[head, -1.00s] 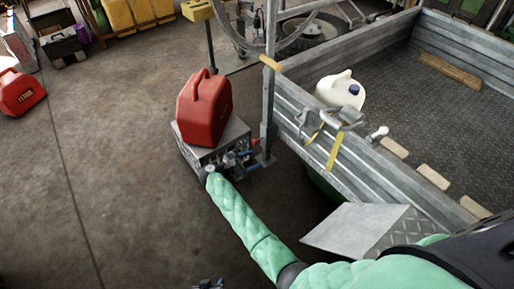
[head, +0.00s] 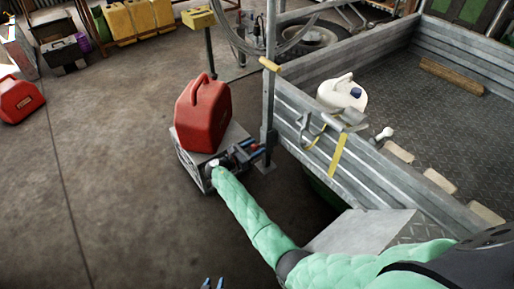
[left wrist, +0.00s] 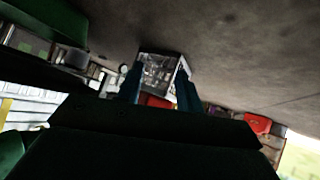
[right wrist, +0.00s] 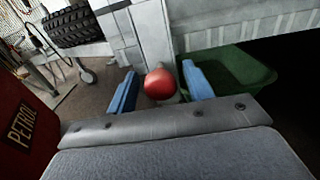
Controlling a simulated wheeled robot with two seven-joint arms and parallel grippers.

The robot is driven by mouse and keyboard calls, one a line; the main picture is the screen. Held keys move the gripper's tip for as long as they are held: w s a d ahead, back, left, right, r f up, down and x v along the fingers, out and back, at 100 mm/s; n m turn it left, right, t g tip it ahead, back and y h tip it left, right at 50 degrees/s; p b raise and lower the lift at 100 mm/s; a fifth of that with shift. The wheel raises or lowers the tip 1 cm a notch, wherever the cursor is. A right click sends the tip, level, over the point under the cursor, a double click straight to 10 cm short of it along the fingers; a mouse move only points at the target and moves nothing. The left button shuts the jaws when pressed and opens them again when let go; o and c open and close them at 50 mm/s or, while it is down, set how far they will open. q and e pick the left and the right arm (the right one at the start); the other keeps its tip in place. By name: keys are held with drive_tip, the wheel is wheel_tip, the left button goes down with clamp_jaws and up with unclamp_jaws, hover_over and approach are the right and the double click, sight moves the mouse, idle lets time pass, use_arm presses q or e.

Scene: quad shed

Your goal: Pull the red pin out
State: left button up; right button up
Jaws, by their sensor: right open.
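The red pin shows as a round red knob (right wrist: 159,84) in the right wrist view, between the two blue fingers of my right gripper (right wrist: 158,88). The fingers are apart, with a gap on each side of the knob. In the head view the red end (head: 254,147) is small, at the tips of my right gripper (head: 248,151), beside the grey post. The pin's shaft is hidden behind the knob.
A red petrol can (head: 203,115) stands on a metal box (head: 188,154) close beside my right gripper. A grey trailer (head: 300,118) with a white jug (head: 342,91) lies to the right. A green tub (right wrist: 235,80) is behind the knob.

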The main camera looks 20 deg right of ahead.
use_arm(q)
drive_tip(key=shift+t, duration=0.8)
drive_tip(key=shift+w+d+r, duration=0.1)
drive_tip(key=shift+w+r, duration=0.65)
drive_tip(key=shift+r, duration=0.2)
drive_tip(key=shift+w+d+r, duration=0.1)
drive_tip(key=shift+w+r, duration=0.6)
drive_tip(key=shift+r, duration=0.25)
use_arm(e)
drive_tip(key=shift+w+d, duration=0.2)
drive_tip(key=shift+d, duration=0.45)
drive_tip(key=shift+c, duration=0.4)
